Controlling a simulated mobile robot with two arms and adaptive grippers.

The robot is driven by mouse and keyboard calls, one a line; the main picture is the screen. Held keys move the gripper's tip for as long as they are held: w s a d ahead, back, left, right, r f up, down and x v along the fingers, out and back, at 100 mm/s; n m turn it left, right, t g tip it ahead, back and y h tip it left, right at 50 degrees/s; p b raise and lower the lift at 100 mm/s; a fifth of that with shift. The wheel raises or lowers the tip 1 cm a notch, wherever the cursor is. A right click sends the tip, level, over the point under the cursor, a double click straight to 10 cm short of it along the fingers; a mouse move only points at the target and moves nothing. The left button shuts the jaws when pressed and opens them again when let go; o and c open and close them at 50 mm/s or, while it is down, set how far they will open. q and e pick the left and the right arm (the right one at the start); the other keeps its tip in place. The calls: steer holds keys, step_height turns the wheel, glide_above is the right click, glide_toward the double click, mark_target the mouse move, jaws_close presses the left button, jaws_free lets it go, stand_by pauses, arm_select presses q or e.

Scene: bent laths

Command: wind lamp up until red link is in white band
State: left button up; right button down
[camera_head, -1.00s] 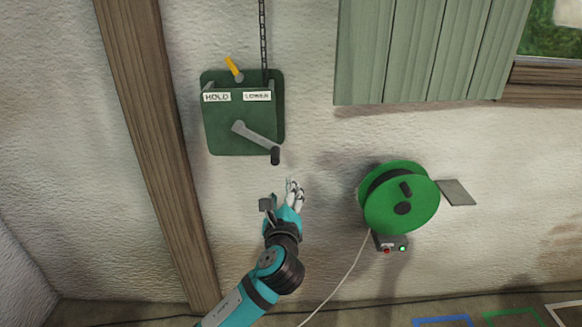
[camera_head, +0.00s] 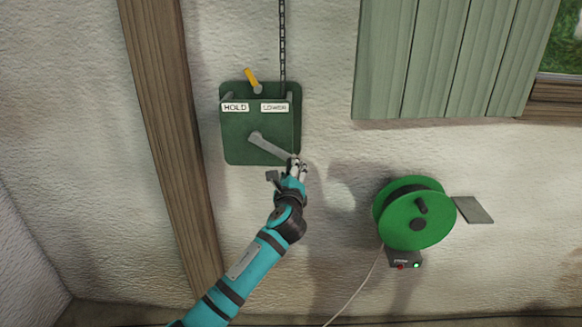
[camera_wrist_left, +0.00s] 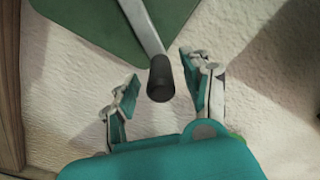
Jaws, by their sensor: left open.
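A green winch box (camera_head: 238,133) is fixed to the wall, with HOLD and LOWER labels. Its yellow lever (camera_head: 251,75) tilts to the left, toward the HOLD side. The grey crank arm (camera_head: 270,145) points down and right. A chain (camera_head: 282,45) runs up from the box; no lamp, red link or white band is in view. My left gripper (camera_head: 287,170) is at the crank's end and hides its knob in the head view. In the left wrist view the black knob (camera_wrist_left: 160,78) stands between the open fingers (camera_wrist_left: 162,92), with gaps on both sides. My right gripper is not in view.
A green cable reel (camera_head: 415,215) hangs on the wall to the right, above a small box (camera_head: 405,260) with red and green lights. Green shutter boards (camera_head: 410,60) are at upper right. A wooden post (camera_head: 165,130) stands left of the winch.

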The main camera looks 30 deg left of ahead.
arm_select(q)
steer(key=shift+x, duration=1.05)
jaws_close()
